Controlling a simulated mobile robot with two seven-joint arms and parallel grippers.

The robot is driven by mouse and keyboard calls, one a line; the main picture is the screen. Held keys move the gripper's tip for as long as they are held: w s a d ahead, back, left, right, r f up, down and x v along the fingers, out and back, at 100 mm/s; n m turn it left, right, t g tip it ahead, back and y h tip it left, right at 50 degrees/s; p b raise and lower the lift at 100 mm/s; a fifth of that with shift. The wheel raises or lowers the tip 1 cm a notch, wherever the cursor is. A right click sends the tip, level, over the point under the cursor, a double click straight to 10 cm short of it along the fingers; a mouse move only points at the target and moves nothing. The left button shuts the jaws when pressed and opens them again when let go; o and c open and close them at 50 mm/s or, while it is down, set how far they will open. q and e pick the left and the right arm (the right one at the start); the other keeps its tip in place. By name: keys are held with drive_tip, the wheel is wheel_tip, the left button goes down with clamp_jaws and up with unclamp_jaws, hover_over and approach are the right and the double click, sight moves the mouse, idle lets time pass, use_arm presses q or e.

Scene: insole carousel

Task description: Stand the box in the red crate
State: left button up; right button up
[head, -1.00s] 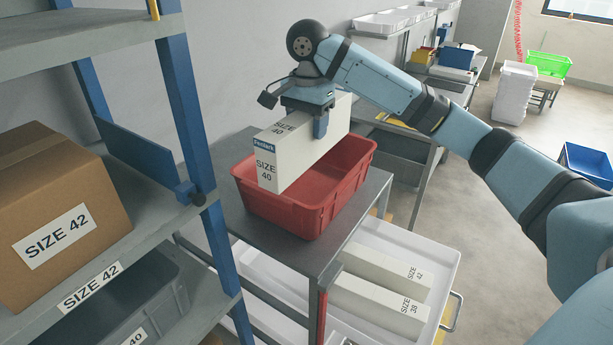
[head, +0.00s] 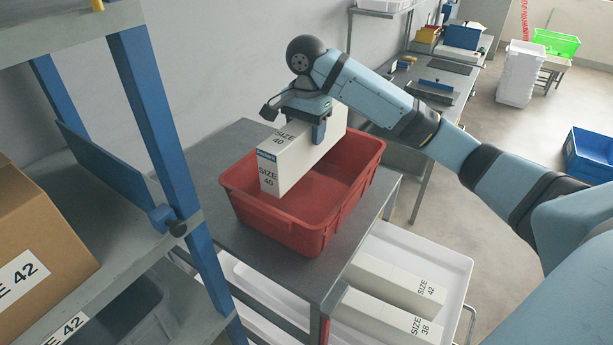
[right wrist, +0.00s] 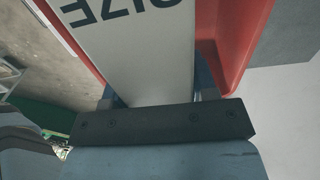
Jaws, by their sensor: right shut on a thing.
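A long white box (head: 296,156) marked SIZE 40 hangs in my right gripper (head: 307,120), which is shut on it from above. The box lies lengthwise over the red crate (head: 304,240), its lower part at or just inside the rim; I cannot tell whether it touches the crate floor. The crate stands on a grey table. In the right wrist view the box (right wrist: 135,50) runs between the fingers, with red crate walls (right wrist: 235,40) on both sides. My left gripper is not in view.
A shelf rack with a blue post (head: 150,110) and a SIZE 42 carton (head: 35,250) stands close on the left. Below the grey table (head: 245,150), a white tray (head: 455,265) holds boxes marked 42 and 38. A blue bin (head: 590,155) stands on the floor at right.

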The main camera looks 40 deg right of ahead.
wheel_tip(320, 180, down, 8)
drive_tip(key=shift+w+d+r, duration=0.1)
drive_tip(key=shift+r, duration=0.15)
drive_tip(key=shift+f, duration=2.65)
drive_tip(key=o, duration=1)
drive_tip(key=shift+r, duration=0.1)
wheel_tip(320, 180, up, 12)
drive_tip(key=shift+r, duration=0.1)
